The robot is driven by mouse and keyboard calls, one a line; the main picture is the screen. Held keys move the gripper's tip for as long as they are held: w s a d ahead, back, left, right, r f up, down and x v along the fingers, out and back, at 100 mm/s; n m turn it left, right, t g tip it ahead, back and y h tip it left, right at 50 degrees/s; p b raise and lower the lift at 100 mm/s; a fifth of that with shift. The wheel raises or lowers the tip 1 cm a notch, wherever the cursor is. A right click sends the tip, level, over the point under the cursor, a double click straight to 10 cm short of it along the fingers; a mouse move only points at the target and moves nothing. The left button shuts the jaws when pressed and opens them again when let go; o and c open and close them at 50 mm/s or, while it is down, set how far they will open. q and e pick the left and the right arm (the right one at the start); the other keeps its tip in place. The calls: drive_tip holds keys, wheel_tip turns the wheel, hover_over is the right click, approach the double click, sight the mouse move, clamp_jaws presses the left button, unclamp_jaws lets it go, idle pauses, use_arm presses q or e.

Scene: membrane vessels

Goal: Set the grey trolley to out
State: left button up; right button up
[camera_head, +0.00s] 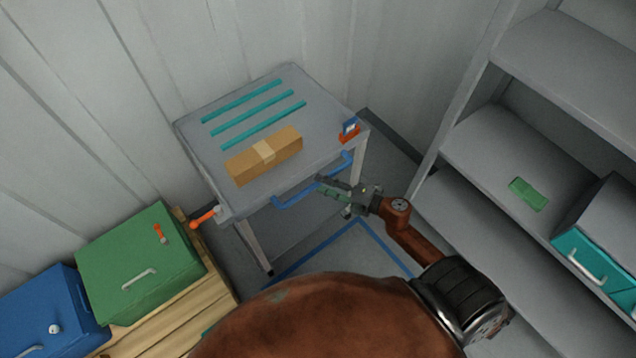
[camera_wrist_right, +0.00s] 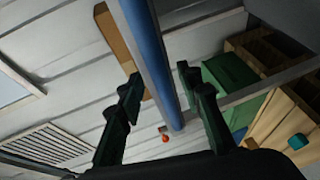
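The grey trolley (camera_head: 225,125) stands against the back wall, with teal strips on its top. A blue handle bar (camera_head: 293,198) runs along its near side; the same bar crosses the right wrist view (camera_wrist_right: 150,50) from the top. My right gripper (camera_head: 319,186) is at the middle of this bar. Its two fingers are apart, and in the right wrist view (camera_wrist_right: 160,84) the bar shows between them, with no clear contact. A cardboard box (camera_head: 250,165) lies on the trolley top. My left gripper is out of view.
An orange lever (camera_head: 203,217) is at the trolley's left corner. A blue line (camera_head: 380,240) marks the floor in front. A green box (camera_head: 135,255) and a blue box (camera_head: 45,310) are at left; grey shelves (camera_head: 480,150) stand at right.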

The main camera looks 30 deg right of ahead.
drive_tip(key=shift+x, duration=0.9)
drive_tip(key=shift+w+a, duration=0.1)
drive_tip(key=shift+w, duration=0.1)
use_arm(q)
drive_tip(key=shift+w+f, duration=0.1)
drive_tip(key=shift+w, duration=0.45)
use_arm(e)
clamp_jaws()
drive_tip(key=shift+f, duration=0.1)
